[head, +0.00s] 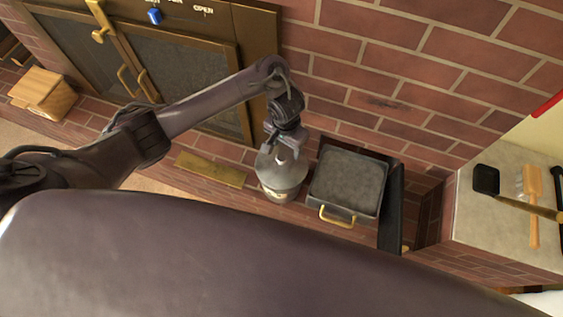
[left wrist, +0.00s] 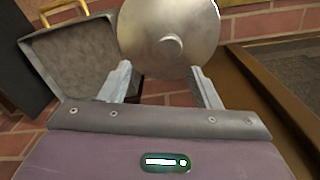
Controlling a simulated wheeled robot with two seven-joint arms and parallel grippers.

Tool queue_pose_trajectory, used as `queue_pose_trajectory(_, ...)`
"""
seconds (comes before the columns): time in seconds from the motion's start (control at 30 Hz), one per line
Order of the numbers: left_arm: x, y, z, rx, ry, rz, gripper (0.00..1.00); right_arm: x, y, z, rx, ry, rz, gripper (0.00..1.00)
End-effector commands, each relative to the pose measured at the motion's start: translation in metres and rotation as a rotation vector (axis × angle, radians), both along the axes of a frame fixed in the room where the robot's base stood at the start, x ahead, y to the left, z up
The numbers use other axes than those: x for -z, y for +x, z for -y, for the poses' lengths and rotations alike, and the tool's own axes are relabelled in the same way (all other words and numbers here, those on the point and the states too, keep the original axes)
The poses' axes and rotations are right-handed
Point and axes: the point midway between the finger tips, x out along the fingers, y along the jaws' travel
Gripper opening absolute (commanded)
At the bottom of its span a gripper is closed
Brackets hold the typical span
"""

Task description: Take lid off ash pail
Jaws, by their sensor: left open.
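The ash pail (head: 283,190) is a small round grey metal pail with a light label, standing on the brick hearth. Its lid (head: 270,165) is on top; in the left wrist view the lid (left wrist: 150,22) is a round grey disc with a small knob (left wrist: 170,46) at its middle. My left gripper (head: 286,147) is directly above the lid, pointing down. In the left wrist view its two fingers (left wrist: 165,82) are apart, with nothing between them, and the knob lies just beyond the tips. My right gripper is out of view.
A grey ash pan (head: 347,182) with a brass handle stands close to the pail's right. A brass-framed fireplace door (head: 190,78) is at the left behind my arm. A brush (head: 533,205) and a black shovel (head: 486,180) lie on the ledge at right.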

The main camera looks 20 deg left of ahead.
Motion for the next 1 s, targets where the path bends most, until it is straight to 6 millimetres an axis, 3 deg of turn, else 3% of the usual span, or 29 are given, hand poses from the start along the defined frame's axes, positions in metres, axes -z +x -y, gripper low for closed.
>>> queue_pose_trajectory(0.1, 0.006, 0.001, -0.009, -0.021, 0.019, -0.019, 0.57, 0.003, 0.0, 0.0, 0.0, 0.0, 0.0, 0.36)
queue_pose_trajectory(0.63, 0.074, -0.001, -0.013, -0.019, 0.018, -0.018, 0.57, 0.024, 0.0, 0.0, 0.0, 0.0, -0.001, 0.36)
queue_pose_trajectory(0.93, 0.077, -0.001, -0.013, -0.02, 0.016, -0.016, 0.57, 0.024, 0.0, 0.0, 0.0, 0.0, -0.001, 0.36)
queue_pose_trajectory(1.0, 0.077, -0.001, -0.013, -0.02, 0.016, -0.016, 0.49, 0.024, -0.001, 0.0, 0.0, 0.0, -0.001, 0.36)
